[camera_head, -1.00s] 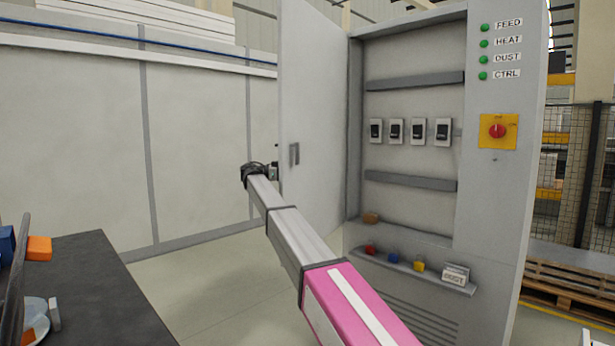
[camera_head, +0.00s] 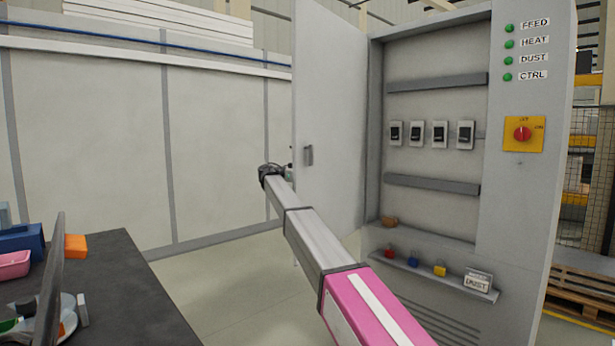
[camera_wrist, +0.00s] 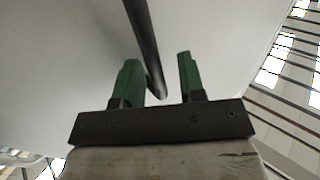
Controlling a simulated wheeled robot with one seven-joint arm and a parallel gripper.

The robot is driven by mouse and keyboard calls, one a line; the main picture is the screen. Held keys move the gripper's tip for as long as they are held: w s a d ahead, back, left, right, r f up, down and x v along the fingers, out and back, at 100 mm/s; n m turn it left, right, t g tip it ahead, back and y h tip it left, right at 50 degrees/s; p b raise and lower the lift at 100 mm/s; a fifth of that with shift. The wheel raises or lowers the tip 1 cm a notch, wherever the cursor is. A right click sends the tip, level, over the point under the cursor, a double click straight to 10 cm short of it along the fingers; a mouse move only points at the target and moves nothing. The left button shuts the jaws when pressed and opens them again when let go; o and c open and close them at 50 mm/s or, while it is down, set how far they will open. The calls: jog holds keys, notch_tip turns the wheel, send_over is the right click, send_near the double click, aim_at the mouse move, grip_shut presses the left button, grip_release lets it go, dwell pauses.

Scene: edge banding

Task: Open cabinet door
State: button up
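The grey cabinet door (camera_head: 330,115) stands wide open, swung out to the left of the cabinet (camera_head: 510,190). A dark handle (camera_head: 308,155) is on the door's face. My gripper (camera_head: 277,171) is at the door's left edge, close to the handle, and looks small in the head view. In the wrist view, my gripper (camera_wrist: 164,82) has its two green fingers apart, with the door's pale surface (camera_wrist: 215,40) behind them. A dark bar, likely the handle (camera_wrist: 146,50), runs down between the fingers. I cannot tell whether they touch it.
Inside the cabinet are several breakers (camera_head: 440,133). A red switch (camera_head: 522,134) sits on its right side. Coloured padlocks and a DUST tag (camera_head: 477,283) rest on a ledge below. A dark table (camera_head: 130,290) with items stands at left. Floor between table and cabinet is clear.

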jog(key=a, duration=1)
jog(key=shift+s+a, duration=0.3)
jog(key=shift+a, duration=0.1)
